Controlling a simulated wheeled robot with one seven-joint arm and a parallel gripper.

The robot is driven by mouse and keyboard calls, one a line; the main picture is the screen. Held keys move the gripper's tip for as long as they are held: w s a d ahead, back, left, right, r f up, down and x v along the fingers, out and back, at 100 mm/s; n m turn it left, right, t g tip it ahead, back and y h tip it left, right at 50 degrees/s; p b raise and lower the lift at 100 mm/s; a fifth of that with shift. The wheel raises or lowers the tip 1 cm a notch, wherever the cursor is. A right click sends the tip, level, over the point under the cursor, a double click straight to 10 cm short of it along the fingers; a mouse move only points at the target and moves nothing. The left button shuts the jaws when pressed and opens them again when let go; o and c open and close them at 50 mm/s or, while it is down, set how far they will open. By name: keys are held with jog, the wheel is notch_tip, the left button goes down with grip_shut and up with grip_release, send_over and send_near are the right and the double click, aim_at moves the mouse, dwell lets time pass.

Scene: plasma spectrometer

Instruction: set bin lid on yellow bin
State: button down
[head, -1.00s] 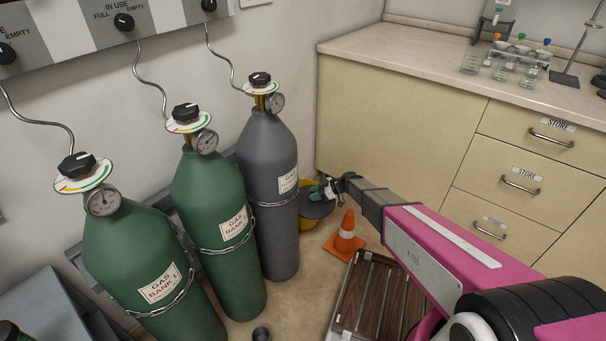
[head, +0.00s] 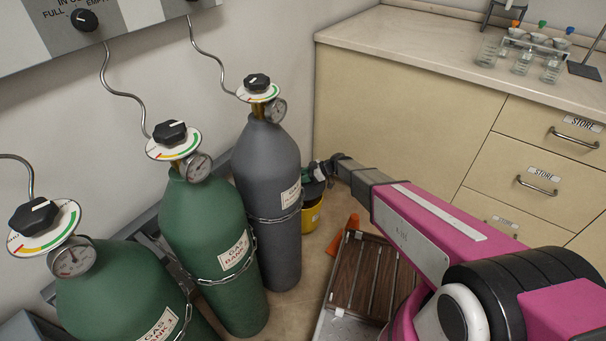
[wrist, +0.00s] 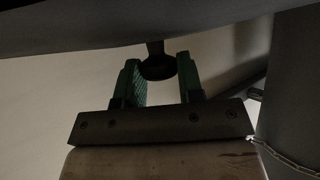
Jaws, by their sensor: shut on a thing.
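The yellow bin (head: 311,217) stands on the floor in the corner, right of the grey gas cylinder, which partly hides it. The dark grey bin lid (head: 314,188) is over the bin's top; whether it touches the rim is not clear. My gripper (head: 317,171) is above the lid. In the wrist view my gripper's green fingers (wrist: 160,80) are shut on the lid's dark knob (wrist: 157,62). The lid's grey surface (wrist: 90,30) fills the top of that view, and the bin is hidden there.
The grey cylinder (head: 268,190) stands close left of the bin, with green cylinders (head: 212,235) beyond. An orange cone (head: 346,232) and a wooden slatted platform (head: 365,275) are to the right. The drawer cabinet (head: 400,120) stands behind.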

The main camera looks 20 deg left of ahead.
aim_at(305, 185)
jog(key=shift+f, duration=2.7)
jog(key=shift+f, duration=0.5)
jog(key=c, duration=1)
grip_release()
jog(key=shift+c, duration=0.2)
jog(key=shift+v, duration=5.55)
jog(key=s+d+r+m+t+h, duration=0.1)
jog(key=s+d+r+m+h, duration=0.3)
jog(key=d, duration=0.9)
jog(key=s+d+r+m+t+h, duration=0.1)
jog(key=s+d+r+m+h, duration=0.2)
jog(key=s+d+r+m, duration=0.3)
jog(key=s+d+r+m+t+h, duration=0.1)
jog(key=s+d+r+m+h, duration=0.3)
jog(key=d+r+m, duration=0.7)
jog(key=s+d+r, duration=0.1)
jog(key=d, duration=0.9)
jog(key=shift+s+d+m+t+h, duration=0.15)
jog(key=shift+d+m+t+h, duration=0.15)
jog(key=shift+d+t, duration=0.1)
